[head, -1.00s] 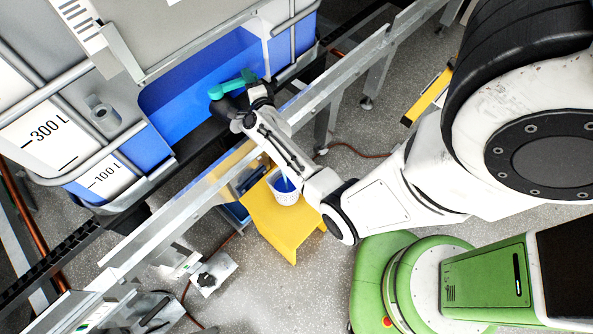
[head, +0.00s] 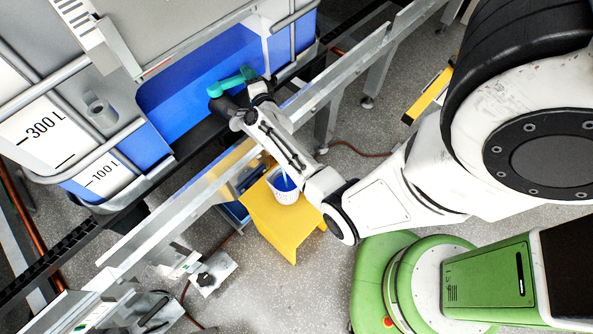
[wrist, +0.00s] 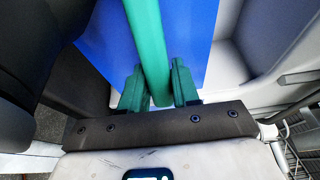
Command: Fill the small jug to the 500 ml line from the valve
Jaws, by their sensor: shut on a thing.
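The small jug (head: 285,197) is white and stands on the yellow stand below the valve, partly hidden by my arm. Blue liquid shows inside it, with a pale blue stream at its mouth. Its graduation lines are too small to read. The teal valve handle (head: 226,86) is at the blue front of the tank, and the dark valve body is mostly hidden by my arm. My gripper (head: 249,77) is at the handle. In the wrist view, the teal fingers of my gripper (wrist: 159,82) are shut on the teal handle (wrist: 148,40), one on each side.
The yellow stand (head: 268,225) is beside the metal rail (head: 187,197), which runs diagonally in front of the large tank (head: 120,160). A bracket with a black knob (head: 206,280) is at lower left. A green machine (head: 485,280) stands at lower right.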

